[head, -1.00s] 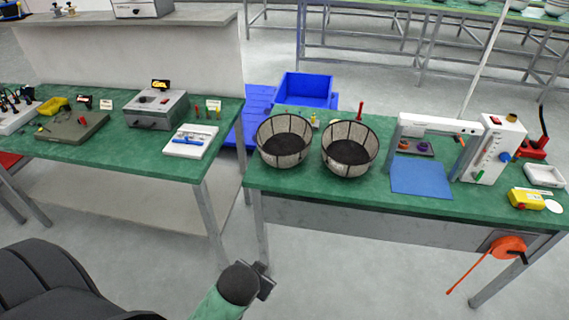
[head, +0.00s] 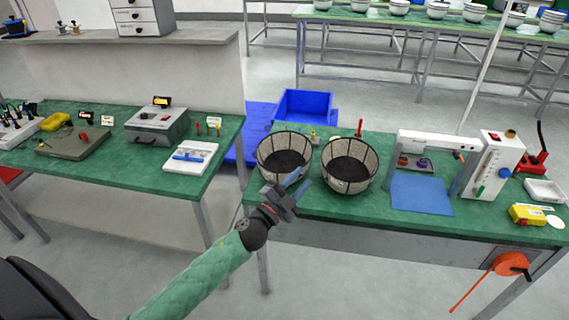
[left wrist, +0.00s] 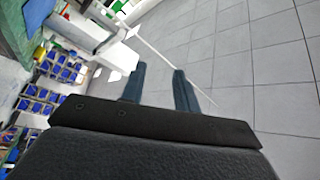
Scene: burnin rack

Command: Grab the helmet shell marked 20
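No marking 20 can be read in either view. Several white bowl-like shells (head: 437,10), some stacked, stand on the far green bench (head: 340,14) at the top right of the head view; they are too small to read. My left gripper (head: 289,193) is raised in front of the near bench's front edge, overlapping the left mesh basket in the picture. In the left wrist view its two fingers (left wrist: 160,72) are apart with nothing between them, so it is open and empty. My right gripper is not in view.
Two round mesh baskets, one left (head: 285,153) and one right (head: 349,162), stand on the near green bench (head: 405,222). A white frame device (head: 440,142) stands right of them. A blue bin (head: 303,104) is behind. Floor shows between the benches (head: 390,100).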

